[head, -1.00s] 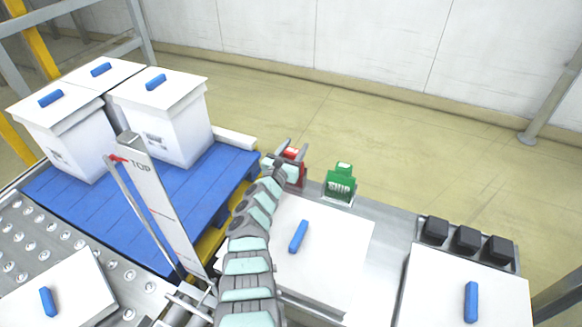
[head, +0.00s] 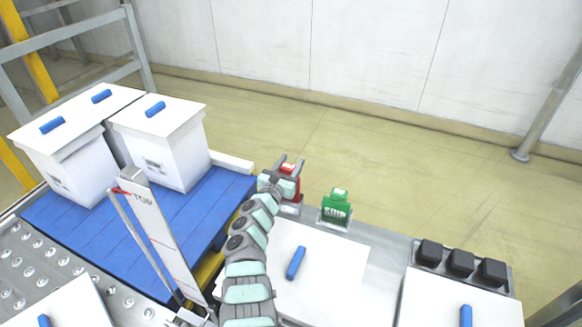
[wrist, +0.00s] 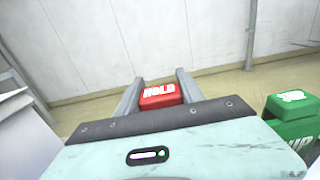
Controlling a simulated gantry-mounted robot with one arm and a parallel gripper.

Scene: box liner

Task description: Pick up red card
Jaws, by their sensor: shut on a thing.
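The red card (wrist: 161,97) reads HOLD in white letters and sits between the two grey fingers of my gripper (wrist: 157,88) in the wrist view. In the head view the red card (head: 287,184) is upright in the grip of my gripper (head: 288,166), above a small grey holder at the back edge of the metal table. I cannot tell whether its lower edge is clear of the holder. My gripper is shut on it.
A green SHIP card (head: 336,207) stands in its own holder just to the right. A white-lidded box (head: 320,272) with a blue handle is in front. Black blocks (head: 460,262) sit in a tray at right. White boxes (head: 163,140) stand on the blue pallet (head: 160,235) at left.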

